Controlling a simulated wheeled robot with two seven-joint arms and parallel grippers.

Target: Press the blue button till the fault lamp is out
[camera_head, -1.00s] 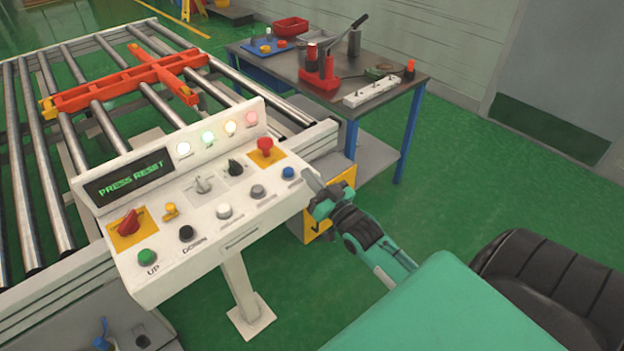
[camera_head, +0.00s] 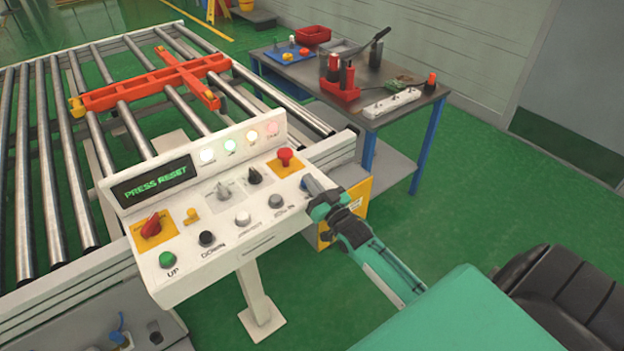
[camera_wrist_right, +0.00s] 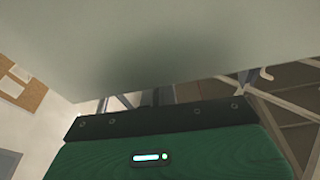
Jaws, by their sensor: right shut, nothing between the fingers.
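The white control panel (camera_head: 228,247) stands in the middle of the head view. Its row of lamps ends at the right with a pinkish lamp (camera_head: 272,129), still tinted and pale; I cannot read its label. The display (camera_head: 155,182) reads "PRESS RESET". My right gripper (camera_head: 312,184) is shut and empty, its tip at the panel's right end, where the blue button was seen. The tip and fingers hide the button, so I cannot tell whether they touch it or it is pressed. My left gripper is not in view.
A red mushroom button (camera_head: 285,157) sits just behind my gripper tip. Grey (camera_head: 276,201), white (camera_head: 243,219), black (camera_head: 206,238) and green (camera_head: 167,259) buttons line the front row. A roller conveyor (camera_head: 40,190) lies behind; a tool table (camera_head: 440,91) stands at the back right.

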